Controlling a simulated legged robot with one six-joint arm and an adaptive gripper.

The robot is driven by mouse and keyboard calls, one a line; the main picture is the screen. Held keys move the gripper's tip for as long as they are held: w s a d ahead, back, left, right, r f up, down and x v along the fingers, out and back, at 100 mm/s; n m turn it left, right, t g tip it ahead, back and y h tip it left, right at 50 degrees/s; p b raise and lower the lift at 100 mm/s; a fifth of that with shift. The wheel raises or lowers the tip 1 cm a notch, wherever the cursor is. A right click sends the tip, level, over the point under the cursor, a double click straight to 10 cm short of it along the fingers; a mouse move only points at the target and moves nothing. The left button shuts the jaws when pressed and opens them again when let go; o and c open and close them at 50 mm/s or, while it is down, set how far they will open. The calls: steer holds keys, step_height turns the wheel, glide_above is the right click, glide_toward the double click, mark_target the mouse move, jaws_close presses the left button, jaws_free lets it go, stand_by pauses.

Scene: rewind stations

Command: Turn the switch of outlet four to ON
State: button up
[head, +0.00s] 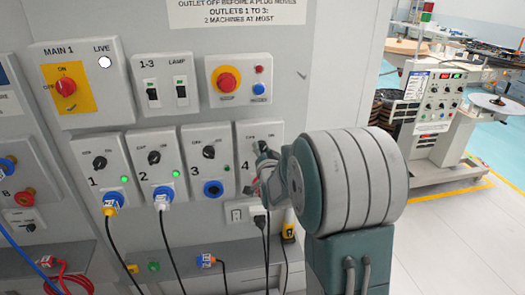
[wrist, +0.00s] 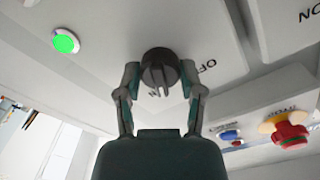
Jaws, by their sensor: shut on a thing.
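The outlet four panel (head: 246,137) is on the wall, marked 4, partly hidden by my arm in the head view. Its dark round switch knob (wrist: 159,68) shows in the wrist view, which is upside down. My gripper (wrist: 160,84) is shut on the knob, one finger on each side. The knob's light ridge points down in that picture, towards partly hidden lettering. The OFF label (wrist: 207,67) is to the right of the knob. A lit green lamp (wrist: 65,41) is on the panel. In the head view my gripper (head: 261,165) is at panel four.
Outlets one (head: 102,172), two (head: 155,165) and three (head: 208,162) are in a row to the left; one and two hold plugs. A red emergency button (head: 227,82) is above. Cables hang below. Floor at the right is clear before another machine (head: 430,110).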

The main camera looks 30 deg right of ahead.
steer(key=shift+a+f+m, duration=0.1)
steer(key=shift+f+m, duration=0.1)
steer(key=shift+m, duration=0.6)
steer(key=shift+f+m, duration=0.15)
steer(key=shift+m, duration=0.65)
steer(key=o, duration=1.2)
steer(key=shift+c, duration=0.2)
steer(key=shift+r, duration=0.2)
steer(key=v, duration=1.2)
